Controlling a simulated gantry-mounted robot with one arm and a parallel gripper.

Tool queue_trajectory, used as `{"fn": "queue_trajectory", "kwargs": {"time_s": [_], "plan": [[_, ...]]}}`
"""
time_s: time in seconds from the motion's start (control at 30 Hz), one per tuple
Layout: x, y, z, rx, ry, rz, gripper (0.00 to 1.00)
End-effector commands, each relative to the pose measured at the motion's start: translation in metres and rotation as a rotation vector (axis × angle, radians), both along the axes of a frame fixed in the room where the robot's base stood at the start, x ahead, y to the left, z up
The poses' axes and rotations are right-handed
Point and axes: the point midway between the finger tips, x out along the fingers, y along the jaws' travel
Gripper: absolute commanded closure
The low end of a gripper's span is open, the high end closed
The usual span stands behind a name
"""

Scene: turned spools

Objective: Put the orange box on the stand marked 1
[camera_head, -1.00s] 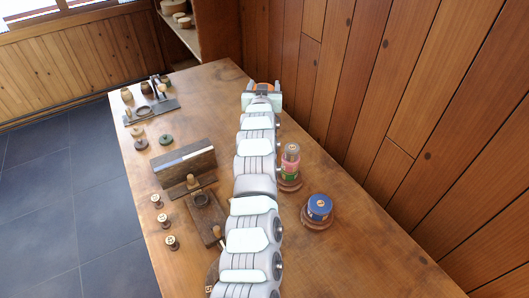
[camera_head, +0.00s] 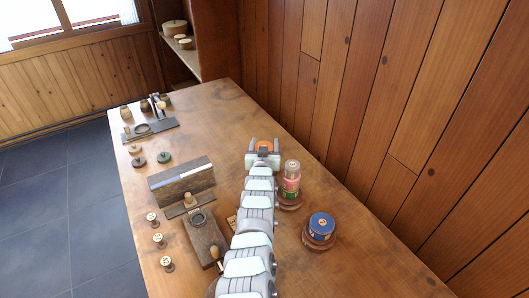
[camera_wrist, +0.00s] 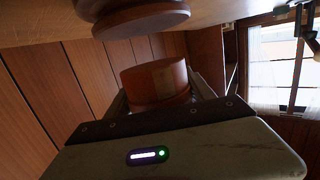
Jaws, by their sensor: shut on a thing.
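My gripper (camera_head: 263,148) is shut on the orange box (camera_head: 264,146), which shows as a small orange patch between the fingers in the head view. In the wrist view the orange box (camera_wrist: 155,82) is a short, round, orange-brown body with a paler patch on its side. A dark, round wooden stand (camera_wrist: 140,20) shows at the top of the wrist view, apart from the box. In the head view one round stand (camera_head: 289,204) bears a pink and green jar, and another (camera_head: 318,242) bears a blue tin. I cannot read a number 1 on any stand.
The pink and green jar (camera_head: 291,178) stands close right of my arm, and the blue tin (camera_head: 321,225) nearer. A long wooden block (camera_head: 181,184), a dark board (camera_head: 205,238) and several small spools (camera_head: 158,240) lie left. The table beyond my gripper is clear.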

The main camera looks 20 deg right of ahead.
Motion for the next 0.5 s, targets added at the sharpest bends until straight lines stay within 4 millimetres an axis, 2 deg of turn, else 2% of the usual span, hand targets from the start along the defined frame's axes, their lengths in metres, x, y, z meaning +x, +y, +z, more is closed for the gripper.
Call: {"fn": "queue_trajectory", "kwargs": {"time_s": [0.2,0.5], "plan": [[-0.001,0.000,-0.033,0.003,0.003,0.000,0.85],[0.000,0.001,-0.033,0.001,0.001,0.001,0.85]]}}
